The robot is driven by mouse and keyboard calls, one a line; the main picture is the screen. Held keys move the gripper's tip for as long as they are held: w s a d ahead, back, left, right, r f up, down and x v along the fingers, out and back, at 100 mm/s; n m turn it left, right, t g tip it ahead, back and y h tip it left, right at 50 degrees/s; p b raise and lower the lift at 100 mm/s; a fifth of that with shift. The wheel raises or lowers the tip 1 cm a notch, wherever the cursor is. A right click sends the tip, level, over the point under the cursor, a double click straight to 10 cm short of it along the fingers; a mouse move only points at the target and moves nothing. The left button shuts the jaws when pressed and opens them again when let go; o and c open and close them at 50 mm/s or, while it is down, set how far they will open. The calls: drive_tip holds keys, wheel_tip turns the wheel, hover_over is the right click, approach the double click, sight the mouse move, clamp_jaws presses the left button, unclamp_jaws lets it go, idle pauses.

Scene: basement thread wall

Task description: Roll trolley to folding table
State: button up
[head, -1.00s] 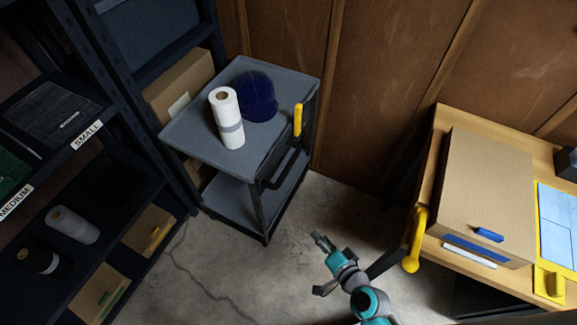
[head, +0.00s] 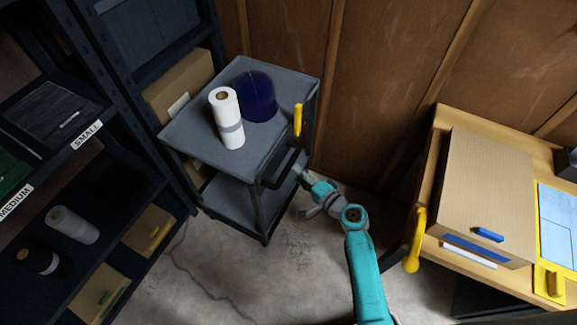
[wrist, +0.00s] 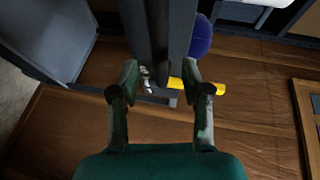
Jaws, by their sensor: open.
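The grey two-tier trolley (head: 185,140) stands left of centre beside the shelving, with a dark handle (head: 283,170) on its right side and a yellow upright grip (head: 298,120) at a corner. A white roll (head: 227,118) and a dark blue rounded object (head: 254,96) sit on its top. My gripper (head: 300,172) is at the trolley's right side, close to the handle. In the wrist view my open fingers (wrist: 160,80) point at a dark bar, with the yellow grip (wrist: 205,87) just beyond; I cannot tell whether the bar lies between them. The wooden-topped table (head: 437,130) is at right.
A cardboard box (head: 485,190) and a yellow curved handle (head: 416,240) are on the table's near-left side. Dark shelves (head: 120,190) stand close on the trolley's left, and a wooden wall (head: 370,90) behind. Concrete floor (head: 240,275) is clear in front.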

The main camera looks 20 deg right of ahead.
sight(289, 166)
drive_tip(key=x, duration=0.6)
clamp_jaws()
